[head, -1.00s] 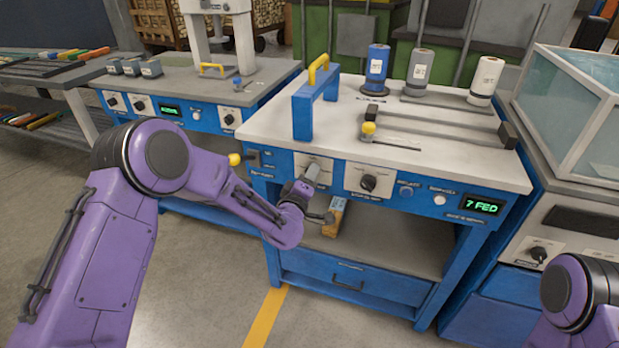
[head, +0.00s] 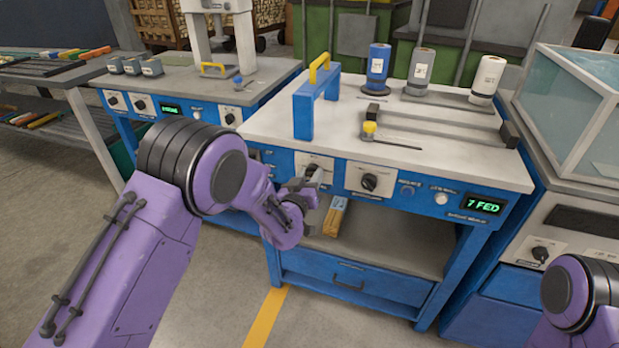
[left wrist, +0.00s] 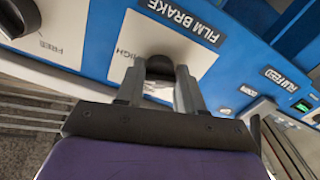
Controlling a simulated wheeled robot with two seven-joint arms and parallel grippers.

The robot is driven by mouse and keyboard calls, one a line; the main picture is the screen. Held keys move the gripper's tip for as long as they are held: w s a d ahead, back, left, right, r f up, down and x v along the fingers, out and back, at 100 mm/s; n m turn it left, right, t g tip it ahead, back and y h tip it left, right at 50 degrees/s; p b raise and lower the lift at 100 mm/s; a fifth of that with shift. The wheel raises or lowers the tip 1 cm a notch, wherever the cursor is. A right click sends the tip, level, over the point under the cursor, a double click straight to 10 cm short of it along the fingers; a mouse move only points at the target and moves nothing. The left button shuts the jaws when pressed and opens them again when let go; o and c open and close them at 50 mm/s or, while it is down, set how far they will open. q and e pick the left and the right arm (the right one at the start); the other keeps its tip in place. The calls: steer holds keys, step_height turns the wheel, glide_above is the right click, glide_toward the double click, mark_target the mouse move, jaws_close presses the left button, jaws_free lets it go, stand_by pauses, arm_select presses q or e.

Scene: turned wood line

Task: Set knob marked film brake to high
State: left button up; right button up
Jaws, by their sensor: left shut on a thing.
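The film brake knob (left wrist: 172,46) is a dark knob on a pale plate under the "FILM BRAKE" label in the left wrist view. The word "HIGH" (left wrist: 123,40) shows on the plate, left of the knob in that view. My left gripper (left wrist: 160,78) is shut on the knob, with one finger on each side. In the head view my left gripper (head: 301,184) is at the front panel of the blue machine (head: 425,186) and covers much of the knob. The fingers hide where the knob's pointer stands. My right gripper is out of view.
A second black knob (head: 369,182) sits right of my gripper on the same panel, with a green display reading "7 FED" (head: 485,206) farther right. A blue bracket with a yellow handle (head: 315,95) stands on the worktop above.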

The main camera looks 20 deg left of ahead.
arm_select(q)
steer(key=shift+m, duration=1.5)
steer(key=o, duration=1)
steer(key=shift+o, duration=0.2)
steer(key=shift+s, duration=0.25)
steer(key=s+p, duration=0.2)
steer(key=s, duration=0.8)
steer(key=shift+a, duration=0.2)
